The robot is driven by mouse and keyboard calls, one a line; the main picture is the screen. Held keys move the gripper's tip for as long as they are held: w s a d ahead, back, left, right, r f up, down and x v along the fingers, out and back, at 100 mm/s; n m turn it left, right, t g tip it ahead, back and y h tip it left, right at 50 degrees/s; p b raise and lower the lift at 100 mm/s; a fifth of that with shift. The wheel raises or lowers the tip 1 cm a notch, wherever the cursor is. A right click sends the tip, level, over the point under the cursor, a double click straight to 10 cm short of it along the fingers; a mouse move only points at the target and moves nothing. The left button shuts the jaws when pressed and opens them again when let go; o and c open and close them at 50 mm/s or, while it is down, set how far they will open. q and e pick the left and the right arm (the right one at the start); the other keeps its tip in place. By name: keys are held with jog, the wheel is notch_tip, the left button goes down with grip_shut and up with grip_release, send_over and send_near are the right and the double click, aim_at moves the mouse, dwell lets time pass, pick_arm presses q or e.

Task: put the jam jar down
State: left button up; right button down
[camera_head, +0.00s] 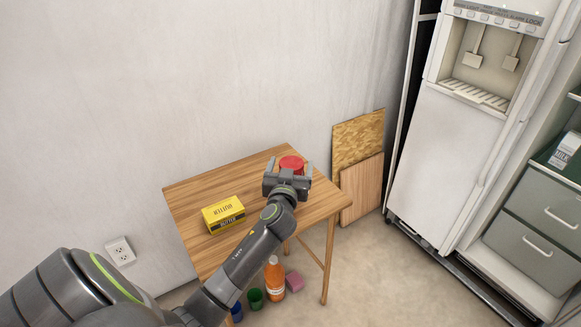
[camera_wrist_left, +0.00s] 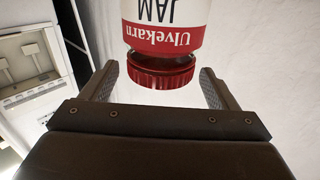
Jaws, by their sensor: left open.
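The jam jar (camera_head: 291,163) shows as a red lid near the right back corner of the wooden table (camera_head: 200,192). In the left wrist view the jar (camera_wrist_left: 165,38) has a red lid and a white and red label reading "Ulvekarn JAM", upside down in that picture. My left gripper (camera_head: 288,174) is open at the jar, with one finger on each side of it. In the wrist view gaps show between the lid and both fingers (camera_wrist_left: 160,86). The jar's base is hidden in both views. My right gripper is not in view.
A yellow butter box (camera_head: 223,214) lies on the table left of my arm. An orange bottle (camera_head: 274,278), a green cup (camera_head: 255,298) and a pink block (camera_head: 294,281) are on the floor below. A white fridge (camera_head: 450,150) stands at right. Wooden boards (camera_head: 358,140) lean on the wall.

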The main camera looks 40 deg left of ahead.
pick_arm(q)
jog(key=shift+r, duration=0.1)
jog(key=v, duration=1.2)
